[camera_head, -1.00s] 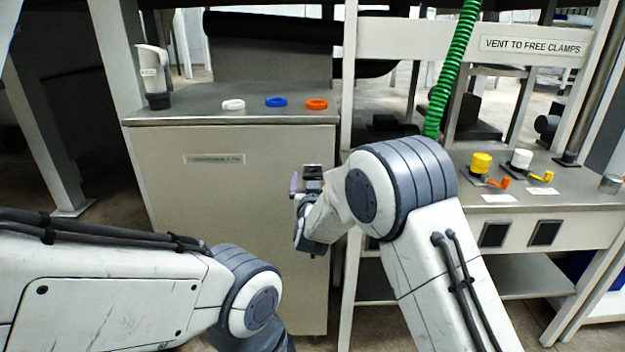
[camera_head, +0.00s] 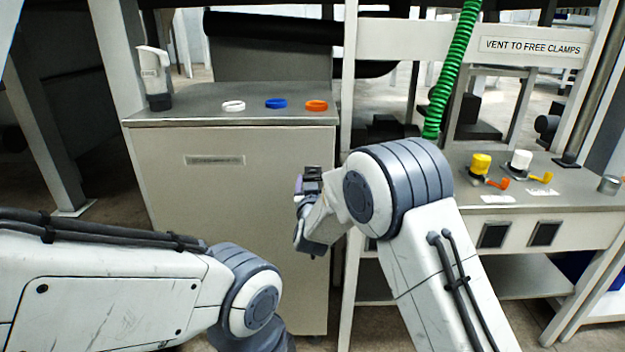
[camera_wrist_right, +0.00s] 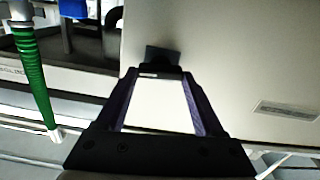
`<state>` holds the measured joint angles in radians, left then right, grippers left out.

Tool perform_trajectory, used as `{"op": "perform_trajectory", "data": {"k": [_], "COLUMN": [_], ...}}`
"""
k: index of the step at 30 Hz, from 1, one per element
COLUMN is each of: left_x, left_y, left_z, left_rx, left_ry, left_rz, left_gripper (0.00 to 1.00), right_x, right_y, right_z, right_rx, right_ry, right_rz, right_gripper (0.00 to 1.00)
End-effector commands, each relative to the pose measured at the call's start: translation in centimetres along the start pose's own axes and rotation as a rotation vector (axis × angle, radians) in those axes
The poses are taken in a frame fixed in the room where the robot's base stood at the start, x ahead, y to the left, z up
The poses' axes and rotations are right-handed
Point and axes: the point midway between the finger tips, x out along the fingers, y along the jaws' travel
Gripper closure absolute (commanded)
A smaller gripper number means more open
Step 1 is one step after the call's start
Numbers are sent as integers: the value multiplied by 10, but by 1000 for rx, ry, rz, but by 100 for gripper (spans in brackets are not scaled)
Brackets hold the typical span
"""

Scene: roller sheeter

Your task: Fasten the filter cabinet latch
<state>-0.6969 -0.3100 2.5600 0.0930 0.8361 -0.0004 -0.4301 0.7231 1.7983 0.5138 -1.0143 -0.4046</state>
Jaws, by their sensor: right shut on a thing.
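The filter cabinet (camera_head: 215,220) is a beige box with a grey top and a label plate on its front. My right gripper (camera_head: 302,182) is at the right side of the cabinet front, largely hidden by its own wrist. In the right wrist view, the dark latch (camera_wrist_right: 163,53) sits on the pale cabinet face, and the right gripper (camera_wrist_right: 160,72) has its fingertips around its black part, shut on it. The latch's exact position is hard to tell. Of my left arm only links show; its gripper is out of view.
White (camera_head: 233,105), blue (camera_head: 276,102) and orange (camera_head: 316,105) rings and a grey-white container (camera_head: 155,78) stand on the cabinet top. A bench with yellow (camera_head: 481,163) and white (camera_head: 521,160) knobs is at the right, with a green hose (camera_head: 450,75) above.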

Motion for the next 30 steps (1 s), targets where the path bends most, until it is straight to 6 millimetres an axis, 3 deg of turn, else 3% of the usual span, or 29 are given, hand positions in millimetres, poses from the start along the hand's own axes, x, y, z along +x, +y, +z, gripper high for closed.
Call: {"op": "perform_trajectory", "data": {"k": [30], "left_x": [-51], "left_y": [4], "left_z": [-3], "left_rx": [0], "left_ry": [0], "left_rz": [0], "left_gripper": [100], "right_x": [0], "right_y": [-4], "right_z": [0], "right_rx": [-936], "right_ry": [0], "right_rz": [-1], "right_gripper": [86]}}
